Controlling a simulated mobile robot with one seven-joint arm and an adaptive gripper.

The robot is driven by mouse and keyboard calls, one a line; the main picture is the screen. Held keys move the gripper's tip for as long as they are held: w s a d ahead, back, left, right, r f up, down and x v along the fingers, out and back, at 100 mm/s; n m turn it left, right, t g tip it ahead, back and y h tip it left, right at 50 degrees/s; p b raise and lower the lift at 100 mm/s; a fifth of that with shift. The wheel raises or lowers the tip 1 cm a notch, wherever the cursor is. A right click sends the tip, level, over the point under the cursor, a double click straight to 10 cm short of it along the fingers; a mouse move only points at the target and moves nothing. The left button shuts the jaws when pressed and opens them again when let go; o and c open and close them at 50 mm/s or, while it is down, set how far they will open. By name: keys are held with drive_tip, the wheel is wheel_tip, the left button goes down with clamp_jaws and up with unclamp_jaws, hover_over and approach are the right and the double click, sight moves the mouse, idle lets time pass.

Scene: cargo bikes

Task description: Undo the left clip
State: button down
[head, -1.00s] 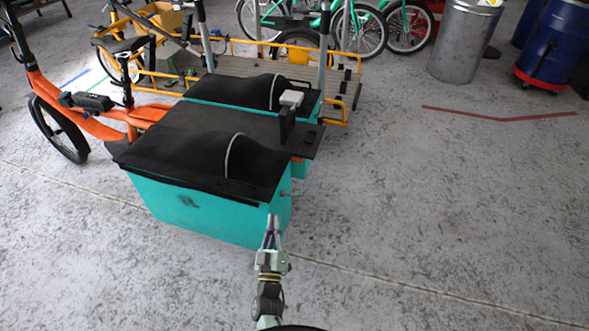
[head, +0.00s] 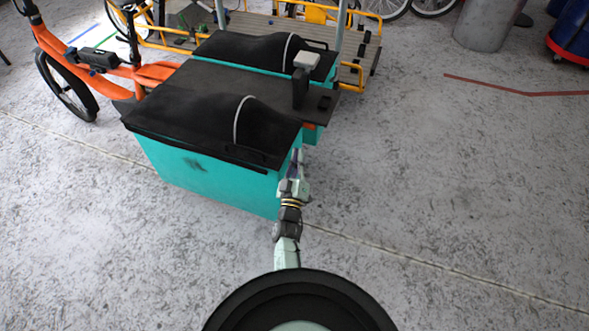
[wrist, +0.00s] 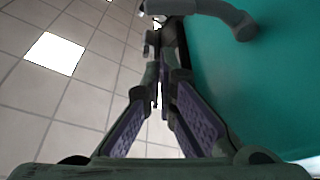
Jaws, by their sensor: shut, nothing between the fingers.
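The teal box (head: 205,178) with a black fabric cover (head: 190,115) is in the middle of the head view. My gripper (head: 297,158) is shut and empty, beside the right end of this box, just below the cover's edge. In the wrist view my gripper (wrist: 158,60) points up along the teal wall, which fills the right side. A dark grey-green curved piece (wrist: 215,10) stands against that wall beyond the fingertips; it may be the clip. I cannot tell whether the fingers touch it. No clip shows clearly in the head view.
A second teal box with a black cover (head: 265,48) lies behind a flat dark deck (head: 235,85). An upright grey-topped block (head: 303,75) stands at the deck's right end. An orange bike frame (head: 60,50) is at left. The concrete floor (head: 450,190) at right is clear.

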sight(308, 164)
drive_tip(key=shift+s+d+f+b, duration=0.15)
drive_tip(key=shift+d+f+b, duration=0.25)
drive_tip(key=shift+f, duration=0.2)
drive_tip(key=shift+s+d+f+b, duration=0.15)
drive_tip(key=shift+d+f+b, duration=0.2)
drive_tip(key=shift+f, duration=0.25)
drive_tip(key=shift+d+f+m+b, duration=0.15)
drive_tip(key=shift+f+m+b, duration=0.15)
drive_tip(key=shift+m+b, duration=0.35)
drive_tip(key=m+b, duration=0.1)
drive_tip(key=f+m+h, duration=0.1)
drive_tip(key=m, duration=0.1)
drive_tip(key=m+h+b, duration=0.1)
drive_tip(key=shift+s+d+f+b, duration=0.15)
drive_tip(key=shift+d+f+b, duration=0.15)
drive_tip(key=shift+d+f, duration=0.1)
drive_tip(key=m, duration=0.1)
drive_tip(key=f+m+h+b, duration=0.1)
drive_tip(key=m, duration=0.1)
drive_tip(key=f+m+h+b, duration=0.1)
drive_tip(key=m, duration=0.1)
drive_tip(key=shift+s+d, duration=0.1)
drive_tip(key=shift+d, duration=0.1)
drive_tip(key=shift+f, duration=0.15)
